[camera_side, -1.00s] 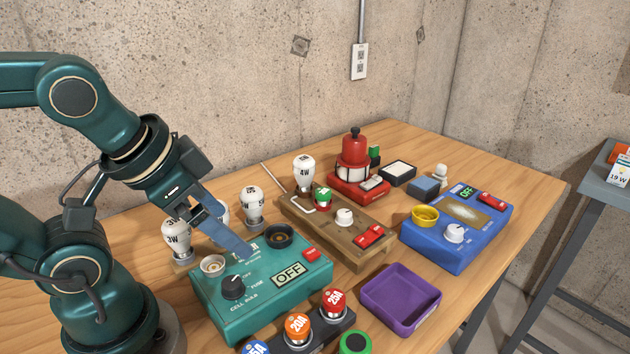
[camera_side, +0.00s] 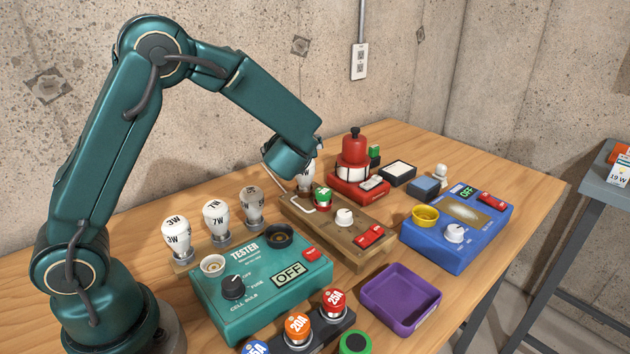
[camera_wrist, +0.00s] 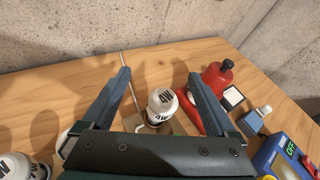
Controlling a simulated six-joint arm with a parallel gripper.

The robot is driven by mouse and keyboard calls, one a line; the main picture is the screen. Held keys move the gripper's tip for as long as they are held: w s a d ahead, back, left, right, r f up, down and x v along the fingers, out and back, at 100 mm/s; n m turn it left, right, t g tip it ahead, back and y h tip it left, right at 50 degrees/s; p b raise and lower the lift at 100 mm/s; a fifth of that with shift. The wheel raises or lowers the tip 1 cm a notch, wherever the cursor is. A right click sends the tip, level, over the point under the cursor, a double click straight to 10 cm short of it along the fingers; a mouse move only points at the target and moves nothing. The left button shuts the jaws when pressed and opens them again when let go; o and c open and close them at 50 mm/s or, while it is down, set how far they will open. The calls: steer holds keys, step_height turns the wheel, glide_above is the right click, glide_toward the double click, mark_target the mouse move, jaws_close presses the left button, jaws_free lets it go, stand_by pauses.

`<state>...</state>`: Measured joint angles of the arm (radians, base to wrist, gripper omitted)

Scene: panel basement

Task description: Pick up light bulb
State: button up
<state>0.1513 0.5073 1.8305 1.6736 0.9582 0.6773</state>
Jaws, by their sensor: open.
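A white light bulb marked 4W (camera_side: 306,177) stands upright at the back left of the brown wooden device (camera_side: 335,228), partly hidden behind my wrist in the side view. In the wrist view the bulb (camera_wrist: 162,103) shows between the two blue fingers of my gripper (camera_wrist: 160,75). The fingers are open and apart from it. More white bulbs stand in a row at the left: a 3W bulb (camera_side: 176,239), a 7W bulb (camera_side: 215,219) and another (camera_side: 252,207) with a greyer glass. In the side view my fingers are hidden behind the wrist.
A teal tester (camera_side: 262,258) reading OFF stands in front of the bulb row. A red bell-like device (camera_side: 353,150) is close right of the 4W bulb. A purple tray (camera_side: 400,300), a blue device (camera_side: 455,245) and several coloured fuses (camera_side: 298,325) occupy the front and right.

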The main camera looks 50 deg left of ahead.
mark_target(304, 179)
steer(key=f, duration=0.2)
steer(key=w+d+f+m, duration=0.1)
steer(key=f+m, duration=0.1)
steer(key=f, duration=0.1)
steer(key=shift+w+d+f, duration=0.15)
steer(key=shift+f, duration=0.5)
steer(key=shift+h, duration=0.3)
steer(key=shift+x, duration=2.45)
steer(key=c, duration=1.5)
